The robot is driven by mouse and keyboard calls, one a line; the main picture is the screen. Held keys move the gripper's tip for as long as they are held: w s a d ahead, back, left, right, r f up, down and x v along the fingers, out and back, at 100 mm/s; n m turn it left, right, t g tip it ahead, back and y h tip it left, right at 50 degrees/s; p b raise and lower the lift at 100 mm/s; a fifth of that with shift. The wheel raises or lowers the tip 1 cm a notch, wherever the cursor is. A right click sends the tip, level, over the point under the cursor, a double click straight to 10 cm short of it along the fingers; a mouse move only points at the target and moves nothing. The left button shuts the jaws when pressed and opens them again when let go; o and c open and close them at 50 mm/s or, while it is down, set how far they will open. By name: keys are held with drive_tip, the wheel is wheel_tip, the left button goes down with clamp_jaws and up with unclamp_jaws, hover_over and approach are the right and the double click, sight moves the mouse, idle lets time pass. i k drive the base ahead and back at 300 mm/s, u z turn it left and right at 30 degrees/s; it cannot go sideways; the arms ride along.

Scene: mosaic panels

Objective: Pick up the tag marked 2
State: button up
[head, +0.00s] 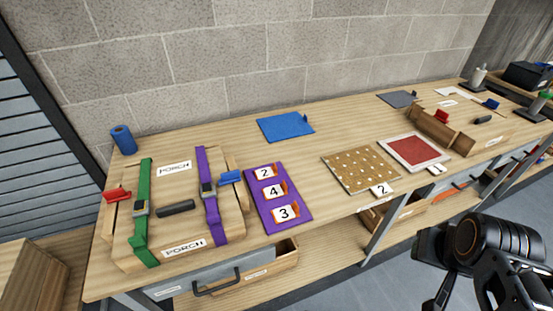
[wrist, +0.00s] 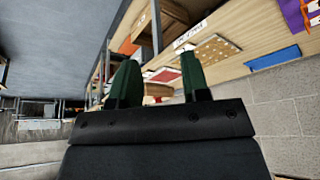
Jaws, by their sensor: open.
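A white tag marked 2 (head: 265,173) with an orange tab lies at the top of a purple board (head: 293,227) on the workbench. Tags marked 4 (head: 274,191) and 3 (head: 284,213) lie below it on the same board.
Left of the purple board is a wooden panel (head: 130,231) with green and purple straps. A blue mat (head: 285,126) lies behind. A red panel (head: 415,150) and wooden block (head: 441,132) stand to the right.

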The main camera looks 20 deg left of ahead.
sight(268, 172)
drive_tip(key=u, duration=0.65)
drive_tip(key=i, duration=0.85)
drive_tip(key=u, duration=0.85)
